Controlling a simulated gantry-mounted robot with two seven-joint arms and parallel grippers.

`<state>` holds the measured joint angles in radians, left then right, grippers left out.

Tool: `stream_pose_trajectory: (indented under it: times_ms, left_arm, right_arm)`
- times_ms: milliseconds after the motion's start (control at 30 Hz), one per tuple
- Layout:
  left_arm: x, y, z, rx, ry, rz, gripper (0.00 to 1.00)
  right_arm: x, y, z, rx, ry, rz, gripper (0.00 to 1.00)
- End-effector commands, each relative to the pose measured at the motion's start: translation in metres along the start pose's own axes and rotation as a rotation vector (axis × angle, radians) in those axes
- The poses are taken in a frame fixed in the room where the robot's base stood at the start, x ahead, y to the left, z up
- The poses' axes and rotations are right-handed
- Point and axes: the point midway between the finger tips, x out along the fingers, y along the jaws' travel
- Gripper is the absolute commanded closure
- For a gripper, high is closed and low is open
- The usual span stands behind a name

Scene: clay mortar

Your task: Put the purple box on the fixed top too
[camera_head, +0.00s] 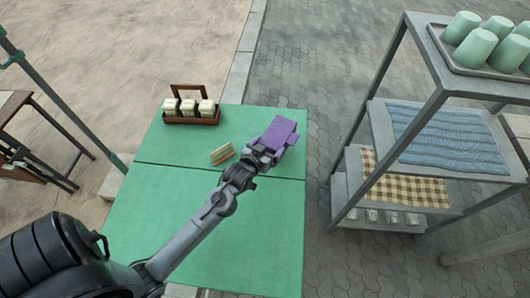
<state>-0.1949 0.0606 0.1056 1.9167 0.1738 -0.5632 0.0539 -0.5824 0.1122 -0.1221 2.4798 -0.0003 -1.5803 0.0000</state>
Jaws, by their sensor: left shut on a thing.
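The purple box (280,131) is at the far right part of the green table. My left gripper (266,150) is shut on it, reaching in from the lower left; the fingers partly cover the near side of the box. I cannot tell whether the box touches the table or is held above it. The green table top (200,235) has a dark seam across it, dividing a far part from a near part. I cannot tell from the picture which part is the fixed top. My right gripper is not in view.
A wooden caddy (190,119) with white-lidded jars stands at the table's far left. A small tan object (222,154) lies left of my gripper. A grey shelf rack (376,150) with cloths and green cups (475,48) stands at right. The near table is largely clear.

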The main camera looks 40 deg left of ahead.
Motion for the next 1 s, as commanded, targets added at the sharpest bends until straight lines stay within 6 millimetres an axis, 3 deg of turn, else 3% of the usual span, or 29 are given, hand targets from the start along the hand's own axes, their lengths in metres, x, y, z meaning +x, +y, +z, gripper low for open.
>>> stream_pose_trajectory:
  times_ms: [100, 367, 700, 1000]
  left_arm:
    - [0.014, -0.01, 0.003, 0.001, 0.005, -0.001, 0.7]
    - [0.022, -0.015, 0.009, 0.0, 0.003, 0.001, 0.7]
    - [0.035, -0.015, 0.042, 0.0, 0.002, 0.001, 0.7]
    - [0.035, -0.015, 0.042, 0.0, 0.003, 0.001, 0.7]
  right_arm:
    - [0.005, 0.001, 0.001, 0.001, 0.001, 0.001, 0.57]
    - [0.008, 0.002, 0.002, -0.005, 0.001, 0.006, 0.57]
    - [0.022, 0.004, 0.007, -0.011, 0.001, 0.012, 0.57]
    - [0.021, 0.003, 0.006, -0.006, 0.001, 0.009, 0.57]
